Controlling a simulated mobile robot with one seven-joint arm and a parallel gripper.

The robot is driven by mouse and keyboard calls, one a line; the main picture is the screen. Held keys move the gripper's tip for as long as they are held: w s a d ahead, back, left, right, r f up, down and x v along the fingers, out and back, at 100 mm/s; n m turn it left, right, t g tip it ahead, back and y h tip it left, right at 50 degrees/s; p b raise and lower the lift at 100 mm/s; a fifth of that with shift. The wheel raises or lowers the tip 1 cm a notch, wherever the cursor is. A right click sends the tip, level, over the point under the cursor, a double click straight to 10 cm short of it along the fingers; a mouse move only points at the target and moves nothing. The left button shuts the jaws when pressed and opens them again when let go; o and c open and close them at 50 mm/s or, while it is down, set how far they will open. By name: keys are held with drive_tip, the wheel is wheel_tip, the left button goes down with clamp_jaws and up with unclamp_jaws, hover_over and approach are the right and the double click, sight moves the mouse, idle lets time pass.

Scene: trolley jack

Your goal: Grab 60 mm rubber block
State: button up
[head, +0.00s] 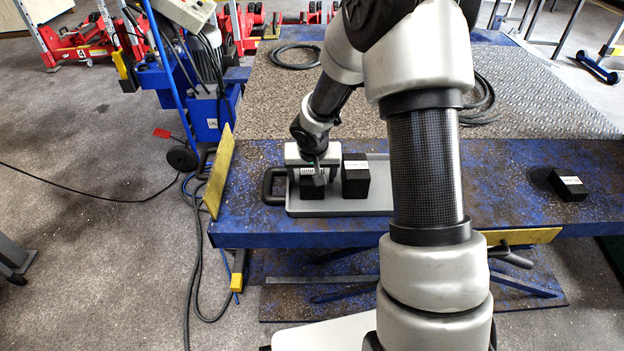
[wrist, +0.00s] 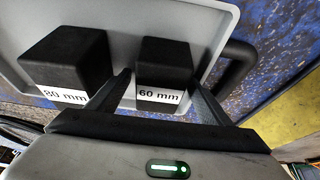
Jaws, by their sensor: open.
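The 60 mm rubber block (wrist: 163,68) is a black block with a white "60 mm" label. It stands in a grey tray (wrist: 110,12). In the wrist view it sits between the two open fingers of my gripper (wrist: 160,88), one finger on each side. I cannot tell whether the fingers touch it. In the head view my gripper (head: 312,176) is lowered over the left end of the tray, and the 60 mm block (head: 312,188) is partly hidden by it.
The taller 80 mm block (wrist: 66,62) stands close beside my gripper in the tray; it also shows in the head view (head: 355,180). A black tray handle (head: 268,186) is at the left. Another labelled black block (head: 567,185) lies at the right of the blue table (head: 490,200).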

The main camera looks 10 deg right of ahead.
drive_tip(key=shift+f+b, duration=0.25)
drive_tip(key=shift+b, duration=0.15)
idle(0.5)
drive_tip(key=c, duration=1.5)
drive_tip(key=shift+r, duration=0.1)
